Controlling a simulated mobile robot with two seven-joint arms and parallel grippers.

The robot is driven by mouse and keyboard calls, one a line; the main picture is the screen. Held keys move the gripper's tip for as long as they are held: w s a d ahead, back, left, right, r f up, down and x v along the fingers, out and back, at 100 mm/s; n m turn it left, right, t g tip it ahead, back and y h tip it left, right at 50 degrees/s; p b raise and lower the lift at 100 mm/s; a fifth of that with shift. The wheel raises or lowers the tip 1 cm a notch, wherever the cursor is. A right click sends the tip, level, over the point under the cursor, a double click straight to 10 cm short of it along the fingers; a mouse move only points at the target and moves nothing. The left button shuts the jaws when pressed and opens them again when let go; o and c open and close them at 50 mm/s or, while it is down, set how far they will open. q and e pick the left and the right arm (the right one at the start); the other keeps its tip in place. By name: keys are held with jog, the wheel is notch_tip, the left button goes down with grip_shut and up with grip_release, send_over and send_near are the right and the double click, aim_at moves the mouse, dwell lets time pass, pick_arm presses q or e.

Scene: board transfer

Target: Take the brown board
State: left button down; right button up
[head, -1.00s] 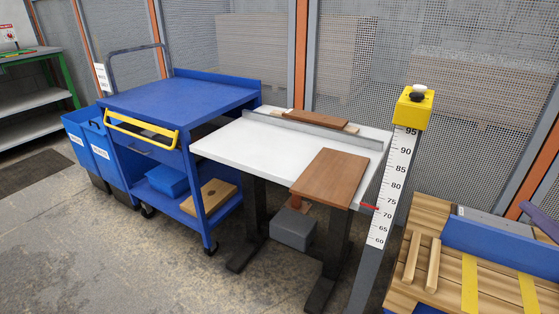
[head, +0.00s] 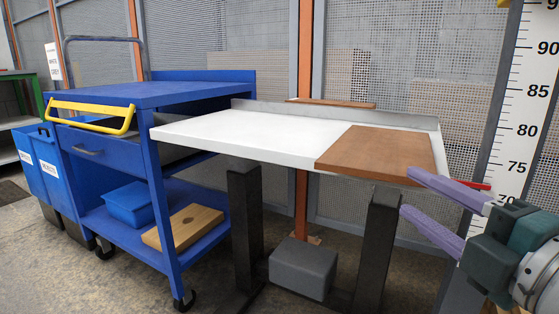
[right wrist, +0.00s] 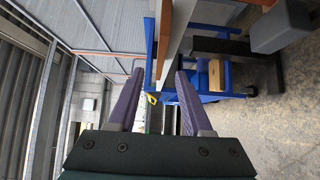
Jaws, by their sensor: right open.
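The flat brown board (head: 375,152) lies on the right end of the white table (head: 235,132), its front edge along the table's front edge. My right gripper (head: 408,192) comes in from the right, with its two purple fingers apart and nothing between them. In the head view its fingertips are at the board's front right corner, one finger above the other; I cannot tell whether they touch. In the right wrist view the open fingers (right wrist: 160,78) point toward the table edge, seen edge-on with a brown strip beside it. My left gripper is out of view.
A blue cart (head: 150,95) with a yellow handle stands left of the table. A grey rail runs along the table's back, with another brown piece (head: 335,103) behind it. A height scale post (head: 525,100) stands at the right. The table's left part is clear.

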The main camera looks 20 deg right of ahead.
aim_at(393, 178)
jog(key=w+p, duration=0.1)
jog(key=w, duration=0.2)
jog(key=shift+w+r, duration=0.1)
jog(key=shift+w, duration=0.25)
jog(key=w, duration=0.2)
jog(key=w+d, duration=0.1)
jog(key=w, duration=0.2)
jog(key=shift+w, duration=0.3)
jog(key=shift+s, duration=0.1)
grip_shut()
dwell(0.8)
